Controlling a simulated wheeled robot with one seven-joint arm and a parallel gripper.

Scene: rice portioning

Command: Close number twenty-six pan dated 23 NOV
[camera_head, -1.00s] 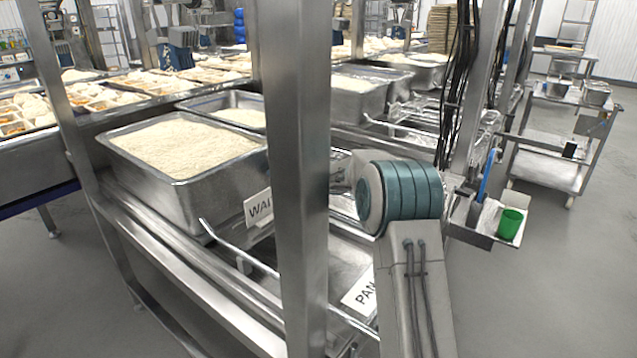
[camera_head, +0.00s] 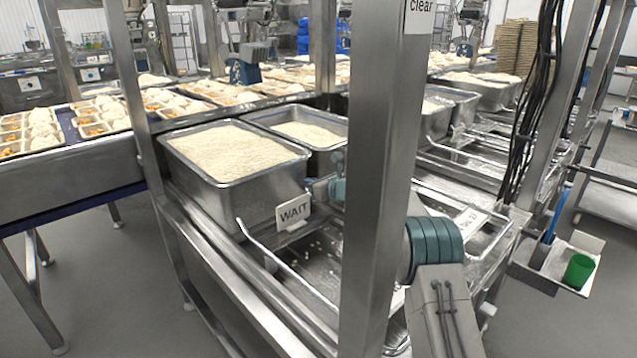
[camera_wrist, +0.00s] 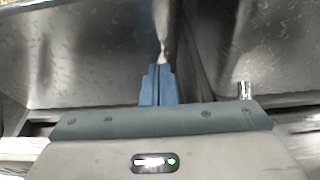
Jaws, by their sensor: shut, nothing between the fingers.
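A steel pan (camera_head: 222,182) heaped with rice stands open on the rack in the head view, and a second rice pan (camera_head: 338,150) stands behind it. A white card reading "WAIT" (camera_head: 293,211) is at the near pan's front right corner. I cannot read a pan number twenty-six or a 23 NOV date. My gripper shows in the wrist view as shut blue fingers (camera_wrist: 158,84), empty, in front of dull steel walls with a narrow gap between them. In the head view the upright post hides part of my arm.
A thick steel post (camera_head: 380,180) stands in front of the rack. Wire rails (camera_head: 285,268) and a steel tray with scattered grains lie beside the near pan. A small side tray holds a green cup (camera_head: 578,271). Black cables hang at the right. Grey floor is open at the left.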

